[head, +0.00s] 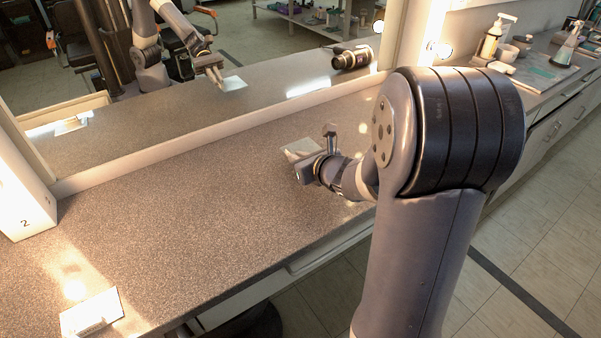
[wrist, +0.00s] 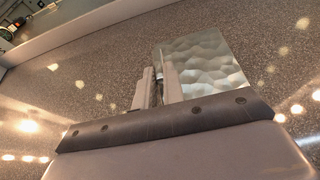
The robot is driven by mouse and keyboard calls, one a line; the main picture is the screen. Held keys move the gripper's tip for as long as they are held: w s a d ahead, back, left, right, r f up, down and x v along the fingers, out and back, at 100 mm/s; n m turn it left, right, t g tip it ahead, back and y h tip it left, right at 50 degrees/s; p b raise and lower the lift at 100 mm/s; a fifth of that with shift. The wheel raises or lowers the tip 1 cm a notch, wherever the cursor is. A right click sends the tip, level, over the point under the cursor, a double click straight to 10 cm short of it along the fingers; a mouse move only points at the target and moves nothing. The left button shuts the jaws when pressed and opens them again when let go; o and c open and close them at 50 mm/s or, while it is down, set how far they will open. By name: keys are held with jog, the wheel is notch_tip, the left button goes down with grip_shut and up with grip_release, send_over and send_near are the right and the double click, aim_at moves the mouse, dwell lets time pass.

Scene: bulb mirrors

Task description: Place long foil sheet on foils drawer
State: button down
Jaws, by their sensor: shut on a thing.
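My gripper (head: 308,163) is over the grey speckled counter, in front of the mirror. It is shut on a silvery foil sheet (head: 298,148). In the wrist view the sheet (wrist: 208,62) has a dimpled surface and sticks out up and right from between the two pale fingers (wrist: 158,88); its left edge is at the fingers. A pale drawer front (head: 330,248) shows under the counter's front edge, partly behind my arm. I cannot tell whether it is the foils drawer or whether it is open.
A pale flat piece (head: 92,312) lies at the counter's near left. A white block marked 2 (head: 22,205) stands at the left. The mirror reflects my arm and a dark cylindrical device (head: 352,57). Bottles (head: 494,38) stand far right. The middle counter is clear.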

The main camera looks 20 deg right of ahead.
jog(key=shift+f+b, duration=0.45)
jog(key=shift+f, duration=1.35)
jog(key=shift+f, duration=0.2)
jog(key=c, duration=1.5)
grip_release()
jog(key=shift+r, duration=0.15)
